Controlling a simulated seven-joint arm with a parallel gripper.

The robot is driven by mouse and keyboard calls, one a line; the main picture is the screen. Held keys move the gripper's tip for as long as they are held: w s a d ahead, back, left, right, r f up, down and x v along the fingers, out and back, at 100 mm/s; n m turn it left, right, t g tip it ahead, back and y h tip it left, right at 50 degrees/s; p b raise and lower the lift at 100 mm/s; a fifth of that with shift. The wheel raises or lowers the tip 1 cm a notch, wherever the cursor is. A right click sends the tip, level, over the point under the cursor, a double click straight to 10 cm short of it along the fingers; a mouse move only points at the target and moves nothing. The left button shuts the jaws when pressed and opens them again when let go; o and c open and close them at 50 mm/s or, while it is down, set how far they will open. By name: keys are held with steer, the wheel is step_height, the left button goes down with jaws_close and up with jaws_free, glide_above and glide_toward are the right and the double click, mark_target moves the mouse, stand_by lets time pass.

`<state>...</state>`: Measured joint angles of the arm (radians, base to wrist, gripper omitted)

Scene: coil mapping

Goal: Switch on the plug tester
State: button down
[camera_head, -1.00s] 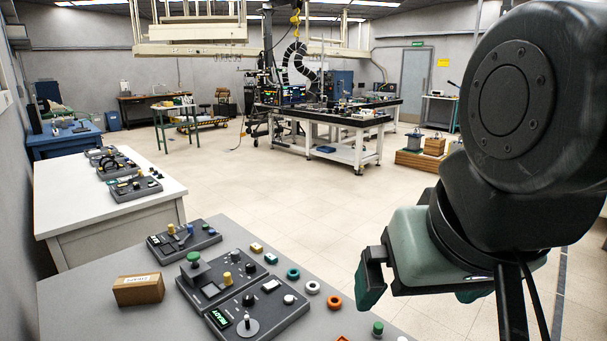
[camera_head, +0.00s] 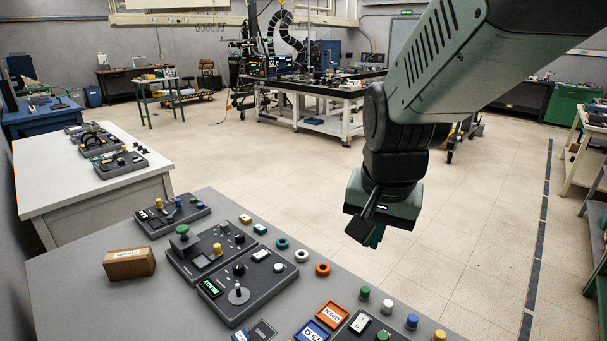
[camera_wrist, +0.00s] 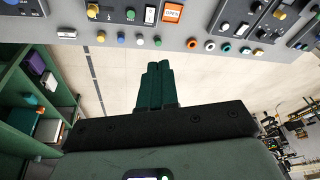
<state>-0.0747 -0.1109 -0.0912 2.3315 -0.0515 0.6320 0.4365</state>
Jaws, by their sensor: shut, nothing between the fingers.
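Several dark grey control panels lie on the grey table; I cannot tell for certain which one is the plug tester. One panel has a lit green READY display (camera_head: 211,287) and a grey lever knob (camera_head: 238,293). The panel beside it carries a green knob (camera_head: 183,232) and a yellow knob (camera_head: 218,249). A third panel (camera_head: 172,214) lies behind these. My gripper (camera_head: 368,234) hangs past the table's right edge, above the floor, apart from all panels. Its fingers (camera_wrist: 155,88) are together and empty in the wrist view.
A cardboard box (camera_head: 130,264) stands at the table's left. Loose rings, including an orange ring (camera_head: 323,269), lie along the right edge. Open floor lies beyond the table.

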mark_target(364, 319)
steer(key=w+d+f+m+g, duration=0.1)
steer(key=w+f+m, duration=0.1)
steer(key=f, duration=0.6)
steer(key=w+d+f+m+g+h, duration=0.1)
steer(key=w+f+m, duration=0.1)
steer(key=w+f, duration=0.3)
step_height(364, 319, down, 3)
steer(key=shift+d+r, duration=0.1)
steer(key=shift+d, duration=0.1)
steer(key=f, duration=0.4)
steer(key=w+d+f, duration=0.1)
steer(key=f, duration=0.9)
steer(key=shift+w+d, duration=0.2)
steer(key=shift+d, duration=0.05)
steer(key=shift+d+f, duration=0.15)
steer(key=shift+s+a, duration=0.1)
steer(key=shift+a, duration=0.1)
